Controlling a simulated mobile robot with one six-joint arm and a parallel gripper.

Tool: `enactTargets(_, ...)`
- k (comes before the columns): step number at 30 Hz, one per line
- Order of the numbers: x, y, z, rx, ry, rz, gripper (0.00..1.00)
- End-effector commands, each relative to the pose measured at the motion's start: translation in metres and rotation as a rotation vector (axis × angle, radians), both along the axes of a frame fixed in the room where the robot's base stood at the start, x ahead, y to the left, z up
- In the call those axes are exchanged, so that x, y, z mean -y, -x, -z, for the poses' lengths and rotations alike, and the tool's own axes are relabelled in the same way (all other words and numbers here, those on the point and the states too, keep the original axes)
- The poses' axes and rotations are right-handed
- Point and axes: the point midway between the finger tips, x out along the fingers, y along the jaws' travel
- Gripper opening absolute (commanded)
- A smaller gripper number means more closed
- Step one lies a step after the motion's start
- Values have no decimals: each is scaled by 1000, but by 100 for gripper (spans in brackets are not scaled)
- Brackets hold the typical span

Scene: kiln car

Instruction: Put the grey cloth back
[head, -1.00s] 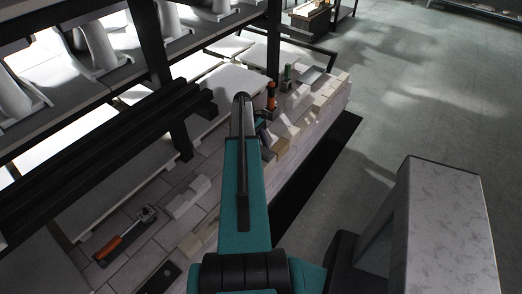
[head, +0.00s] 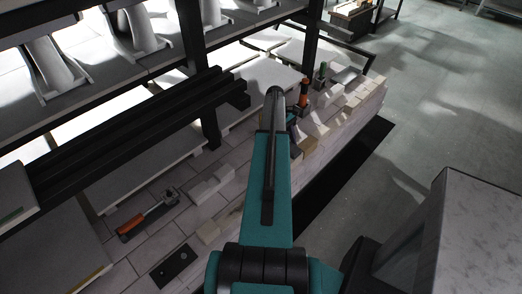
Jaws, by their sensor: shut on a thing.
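I cannot make out the grey cloth for certain in the head view. My teal arm reaches forward over the brick-topped car deck (head: 140,248), and its far end hides what lies behind it. My gripper is hidden behind the arm, so neither its fingers nor anything in them shows. A small dark grey patch (head: 296,151) shows just right of the arm; I cannot tell what it is. A flat light grey piece (head: 346,76) lies at the far end of the deck.
An orange-handled tool (head: 148,217) and a dark plate with holes (head: 174,269) lie on the deck at left. Pale blocks (head: 330,118) line its right edge near an orange-and-black upright item (head: 304,94). Dark beams (head: 140,132) and posts stand at left. Open floor (head: 430,110) lies right.

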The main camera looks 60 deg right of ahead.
Motion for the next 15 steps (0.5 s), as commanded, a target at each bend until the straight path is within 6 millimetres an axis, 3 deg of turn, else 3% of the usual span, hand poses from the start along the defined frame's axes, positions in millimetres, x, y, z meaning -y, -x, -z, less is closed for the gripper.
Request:
enactTargets(6, 0, 0, 30, 0, 0, 0, 10)
enactTargets(15, 0, 0, 47, 0, 0, 0, 10)
